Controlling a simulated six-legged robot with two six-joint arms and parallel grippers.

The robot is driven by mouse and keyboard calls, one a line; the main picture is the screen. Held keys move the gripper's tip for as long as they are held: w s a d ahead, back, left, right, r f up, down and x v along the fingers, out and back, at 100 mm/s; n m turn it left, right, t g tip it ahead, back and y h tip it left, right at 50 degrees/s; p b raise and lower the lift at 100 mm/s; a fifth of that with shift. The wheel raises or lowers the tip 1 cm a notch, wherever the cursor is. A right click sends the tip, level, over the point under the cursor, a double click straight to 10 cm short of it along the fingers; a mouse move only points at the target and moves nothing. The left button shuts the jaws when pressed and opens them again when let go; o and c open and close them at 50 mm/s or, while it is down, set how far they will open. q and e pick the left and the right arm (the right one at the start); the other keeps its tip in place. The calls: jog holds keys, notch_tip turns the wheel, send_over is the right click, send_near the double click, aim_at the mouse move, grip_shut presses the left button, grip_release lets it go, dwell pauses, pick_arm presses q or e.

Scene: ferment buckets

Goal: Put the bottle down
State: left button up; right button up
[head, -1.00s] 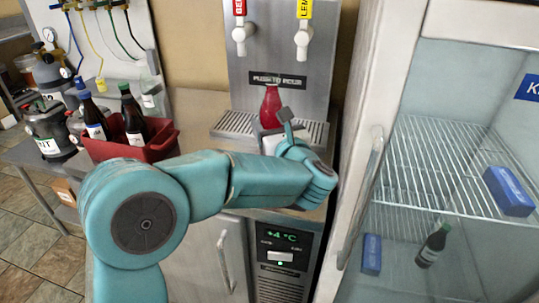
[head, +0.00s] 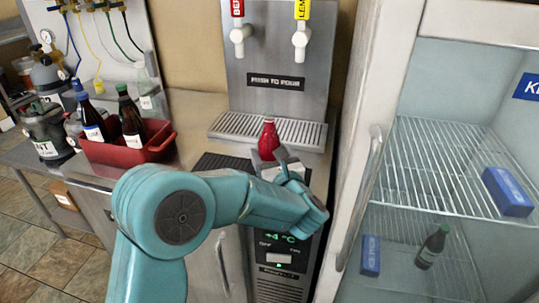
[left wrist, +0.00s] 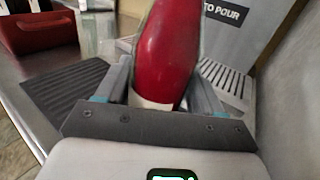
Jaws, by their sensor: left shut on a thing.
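A red bottle (head: 268,140) stands out in front of the drink dispenser in the head view, close to upright. My left gripper (head: 278,160) is shut on it. In the left wrist view the red bottle (left wrist: 168,55) rises between the two fingers of the left gripper (left wrist: 165,95), with a pale band low on it. The bottle is in front of the drip tray (head: 240,126), near a dark ribbed mat (head: 212,163) on the counter. Its base is hidden, so I cannot tell whether it touches the counter. My right gripper is not in view.
The dispenser (head: 275,55) with two taps stands behind. A red crate (head: 150,148) with dark bottles is at the left. A glass-door fridge (head: 455,80) with wire shelves stands close at the right. The dark mat also shows clear in the left wrist view (left wrist: 70,90).

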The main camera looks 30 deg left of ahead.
pick_arm(q)
jog(key=o, duration=1.6)
jog(key=shift+o, duration=0.4)
jog(key=shift+s, duration=0.1)
jog(key=shift+d+r, duration=0.1)
jog(key=shift+d, duration=0.1)
jog(key=b+v, duration=0.2)
jog(key=v, duration=0.9)
jog(key=shift+s+d, duration=0.2)
jog(key=shift+s, duration=0.1)
